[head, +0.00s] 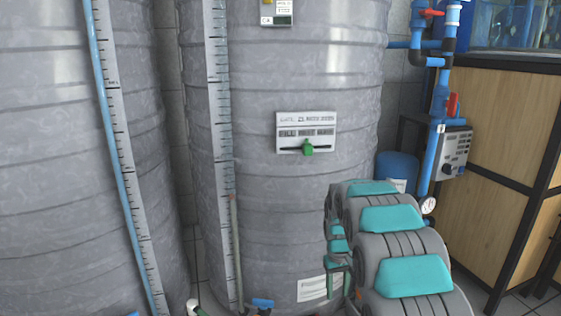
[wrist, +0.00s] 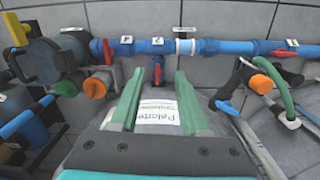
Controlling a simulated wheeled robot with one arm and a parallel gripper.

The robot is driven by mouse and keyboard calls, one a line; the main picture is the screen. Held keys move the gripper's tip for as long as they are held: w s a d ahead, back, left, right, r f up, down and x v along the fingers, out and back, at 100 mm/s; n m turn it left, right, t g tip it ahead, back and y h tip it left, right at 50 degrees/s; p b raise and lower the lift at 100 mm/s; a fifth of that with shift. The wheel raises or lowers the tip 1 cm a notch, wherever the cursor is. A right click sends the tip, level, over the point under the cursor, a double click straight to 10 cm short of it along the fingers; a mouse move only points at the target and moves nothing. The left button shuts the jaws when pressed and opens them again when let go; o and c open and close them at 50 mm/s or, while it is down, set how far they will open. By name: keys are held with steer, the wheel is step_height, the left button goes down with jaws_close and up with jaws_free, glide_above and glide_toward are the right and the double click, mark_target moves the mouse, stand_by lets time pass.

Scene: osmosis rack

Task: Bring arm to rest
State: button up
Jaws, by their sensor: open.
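My arm (head: 405,245), grey with teal panels, is folded in the lower right of the head view, in front of the large grey tank. My gripper (wrist: 157,75) shows in the wrist view as two green fingers standing apart, with nothing held between them. In the head view the gripper is mostly hidden by the arm links.
A ribbed grey tank (head: 270,215) with a measuring scale and a green-knobbed panel (head: 307,133) stands ahead. Another tank (head: 60,200) is at left. Blue pipes with red valves (head: 437,100) and a wooden cabinet (head: 495,150) are at right. Blue pipes (wrist: 215,46) cross the wrist view.

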steer(key=s+r+m+p, duration=0.1)
steer(key=s+r+p, duration=0.1)
steer(key=s+r, duration=1.35)
steer(key=s+a+r+p, duration=0.1)
steer(key=s+r, duration=0.1)
steer(key=s, duration=1.2)
steer(key=s+r+m+g+p, duration=0.1)
steer(key=s, duration=1.4)
steer(key=shift+a+r+y+p, duration=0.3)
steer(key=shift+a+r+p, duration=0.05)
steer(key=shift+a+p, duration=0.05)
